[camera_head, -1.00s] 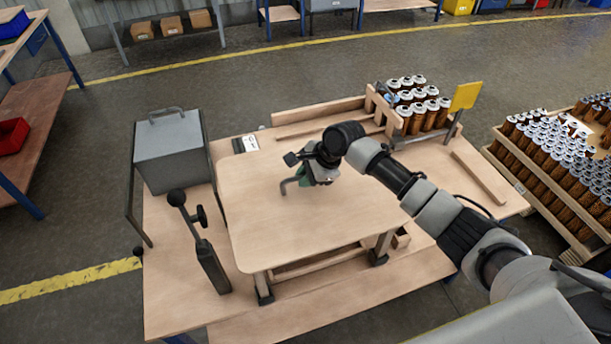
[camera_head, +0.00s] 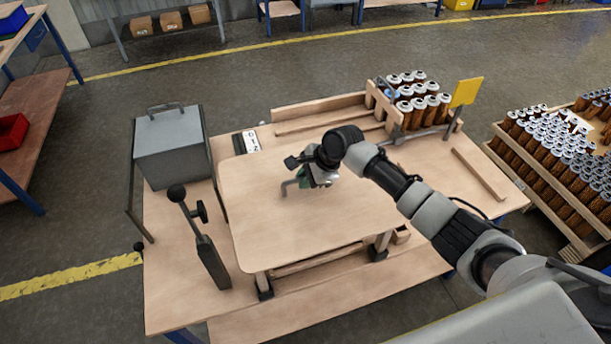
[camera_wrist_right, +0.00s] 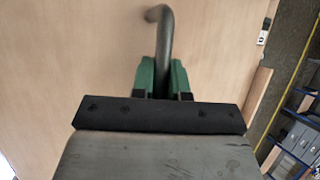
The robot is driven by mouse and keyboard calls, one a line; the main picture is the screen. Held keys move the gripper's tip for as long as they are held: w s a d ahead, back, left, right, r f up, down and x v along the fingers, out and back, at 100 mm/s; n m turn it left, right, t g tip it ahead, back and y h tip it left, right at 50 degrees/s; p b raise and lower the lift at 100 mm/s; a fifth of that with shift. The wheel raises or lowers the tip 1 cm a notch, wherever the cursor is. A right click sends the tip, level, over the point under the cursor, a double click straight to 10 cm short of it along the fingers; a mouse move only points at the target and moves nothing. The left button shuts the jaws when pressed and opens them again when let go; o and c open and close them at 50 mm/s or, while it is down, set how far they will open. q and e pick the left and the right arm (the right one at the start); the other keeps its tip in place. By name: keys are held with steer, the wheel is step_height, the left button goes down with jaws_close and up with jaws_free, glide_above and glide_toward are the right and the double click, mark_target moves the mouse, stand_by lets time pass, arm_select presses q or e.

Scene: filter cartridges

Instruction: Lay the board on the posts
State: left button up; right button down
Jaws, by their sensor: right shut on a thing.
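The board (camera_head: 320,228) is a wide pale wooden panel with rounded corners, lying roughly level over the workbench. A bent grey handle (camera_head: 289,188) stands up from it. My right gripper (camera_head: 304,181) is shut on this handle above the board; the handle (camera_wrist_right: 163,35) also shows between its green fingers in the wrist view. Two front posts with black feet, one at left (camera_head: 262,282) and one at right (camera_head: 379,245), show under the board's near edge. I cannot tell whether the board touches their tops. Any rear posts are hidden. My left gripper is out of view.
A grey box (camera_head: 170,145) and a dark lever stand (camera_head: 208,250) are left of the board. Filter cartridges (camera_head: 415,98) stand in a wooden rack behind it, beside a yellow plate (camera_head: 466,91). A crate of cartridges (camera_head: 560,155) stands right. The bench's front strip is clear.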

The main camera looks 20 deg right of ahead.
steer(key=shift+f, duration=0.2)
steer(key=c, duration=1.1)
jaws_free()
steer(key=shift+o, duration=0.2)
steer(key=shift+s+f, duration=0.1)
steer(key=shift+f, duration=0.15)
steer(key=b+v, duration=0.1)
steer(key=v, duration=1)
steer(key=shift+b, duration=0.3)
